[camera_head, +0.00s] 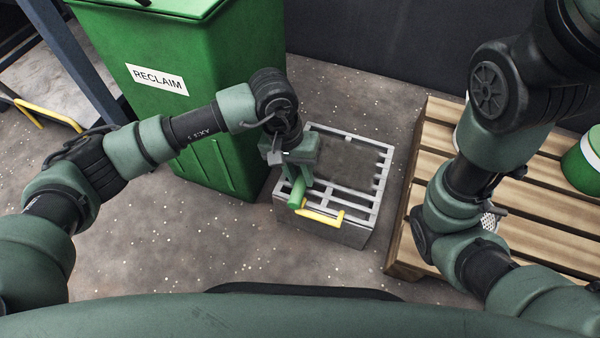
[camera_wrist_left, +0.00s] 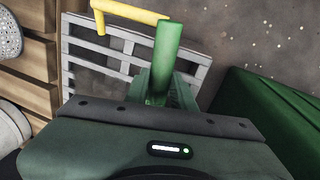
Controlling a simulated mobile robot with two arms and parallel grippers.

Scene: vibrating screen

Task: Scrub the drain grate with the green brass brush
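The drain grate (camera_head: 362,208) is a grey slotted metal frame with raised sides, on the floor in the middle of the head view. Its centre looks like dark sediment or an opening. My left gripper (camera_head: 296,172) is over its left part, pointing down, and appears shut on the green brush (camera_head: 298,194). The brush's green cylindrical handle also shows in the left wrist view (camera_wrist_left: 164,58), with the grate (camera_wrist_left: 105,52) behind it. My right gripper is out of view.
A green RECLAIM bin (camera_head: 215,120) stands close behind to the left. A wooden pallet (camera_head: 417,190) is to the right, with a green and white container (camera_head: 586,165). The floor in front is free.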

